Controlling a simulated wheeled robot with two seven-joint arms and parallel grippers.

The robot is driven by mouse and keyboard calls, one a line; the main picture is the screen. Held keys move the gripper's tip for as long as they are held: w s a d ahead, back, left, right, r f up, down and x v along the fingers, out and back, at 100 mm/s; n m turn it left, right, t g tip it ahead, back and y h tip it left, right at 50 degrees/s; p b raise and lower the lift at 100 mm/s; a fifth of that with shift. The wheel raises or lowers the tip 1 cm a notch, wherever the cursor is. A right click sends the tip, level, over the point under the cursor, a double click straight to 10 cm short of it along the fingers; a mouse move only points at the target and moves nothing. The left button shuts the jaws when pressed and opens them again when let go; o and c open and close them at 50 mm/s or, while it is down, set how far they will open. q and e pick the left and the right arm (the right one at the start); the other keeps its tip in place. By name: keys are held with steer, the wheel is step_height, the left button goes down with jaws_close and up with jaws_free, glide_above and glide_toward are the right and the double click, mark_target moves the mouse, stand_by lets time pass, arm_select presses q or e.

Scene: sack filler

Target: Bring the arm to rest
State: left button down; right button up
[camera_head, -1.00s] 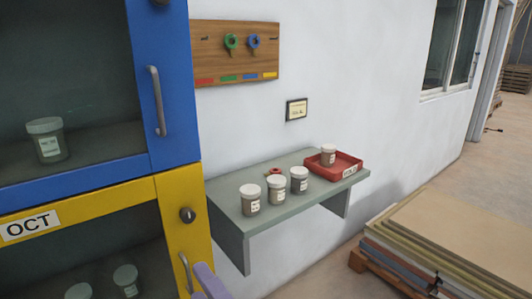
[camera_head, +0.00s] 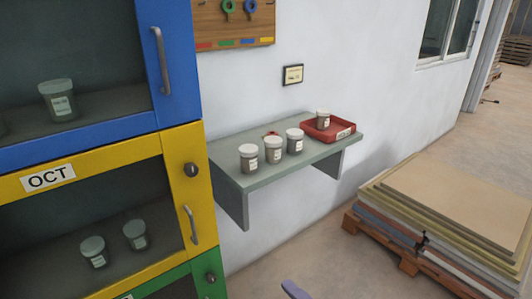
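A lavender piece (camera_head: 293,290) of one of my grippers, probably the right one, shows at the bottom edge, right of centre. The rest of it is cut off by the frame, so its opening and anything in it are hidden. It is apart from the shelf and the cabinet. My other gripper is out of view.
A grey wall shelf (camera_head: 262,180) holds three lidded jars in a row, a small red item behind them, and a red tray (camera_head: 342,137) with one jar. A stacked cabinet (camera_head: 182,160) with jars stands left. Sheets on a pallet (camera_head: 405,262) lie right.

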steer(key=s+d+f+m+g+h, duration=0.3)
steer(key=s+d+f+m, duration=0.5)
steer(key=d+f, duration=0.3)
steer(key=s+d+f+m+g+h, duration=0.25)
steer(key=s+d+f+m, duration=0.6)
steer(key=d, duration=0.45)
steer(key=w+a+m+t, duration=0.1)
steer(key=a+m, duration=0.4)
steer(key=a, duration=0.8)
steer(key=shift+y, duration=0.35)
